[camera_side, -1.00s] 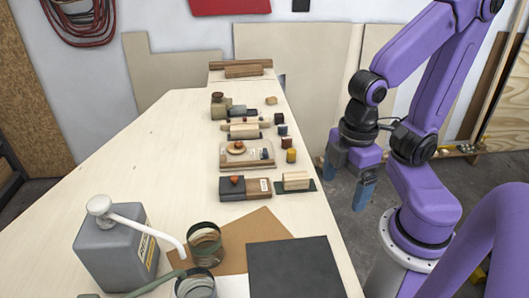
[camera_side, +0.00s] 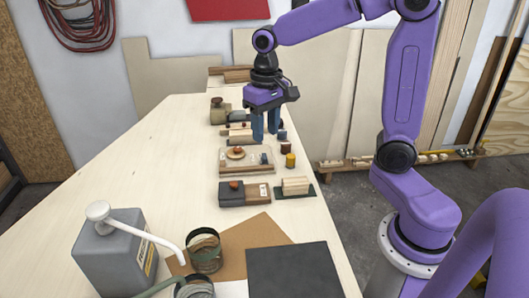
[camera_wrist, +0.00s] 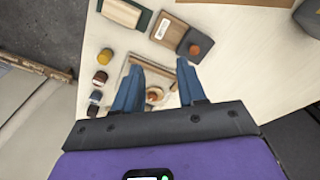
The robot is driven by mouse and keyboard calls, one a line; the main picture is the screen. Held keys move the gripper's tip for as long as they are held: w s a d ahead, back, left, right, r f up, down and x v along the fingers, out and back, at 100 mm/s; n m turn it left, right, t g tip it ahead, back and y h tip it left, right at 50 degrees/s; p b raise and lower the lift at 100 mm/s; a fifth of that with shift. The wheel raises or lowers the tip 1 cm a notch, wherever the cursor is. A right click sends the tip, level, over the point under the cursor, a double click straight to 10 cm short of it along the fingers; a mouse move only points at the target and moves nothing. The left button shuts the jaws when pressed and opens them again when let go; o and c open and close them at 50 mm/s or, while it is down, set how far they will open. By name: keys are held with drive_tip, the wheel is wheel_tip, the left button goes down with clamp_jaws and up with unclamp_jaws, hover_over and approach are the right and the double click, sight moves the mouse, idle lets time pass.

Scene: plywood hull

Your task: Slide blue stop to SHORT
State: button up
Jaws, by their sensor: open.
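My gripper (camera_side: 266,136) is open and points down over the workbench, above or just behind the clear-framed tray (camera_side: 224,169) with a round wooden knob (camera_side: 236,153). No SHORT marking is legible. The fingers hide part of the fixtures behind the tray.
A yellow cylinder (camera_side: 291,160) and a brown block (camera_side: 286,148) stand along the right edge. A grey block with an orange knob (camera_side: 231,193) and a pale wood block (camera_side: 295,185) are nearer. A grey jug (camera_side: 112,250) stands front left. The bench's left side is clear.

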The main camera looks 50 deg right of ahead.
sight(265, 156)
drive_tip(key=w+d+r+m, duration=0.1)
drive_tip(key=w+d+m, duration=0.65)
drive_tip(key=d, duration=0.25)
drive_tip(key=f, duration=1.7)
drive_tip(key=shift+w+f, duration=0.1)
drive_tip(key=shift+w, duration=0.2)
clamp_jaws()
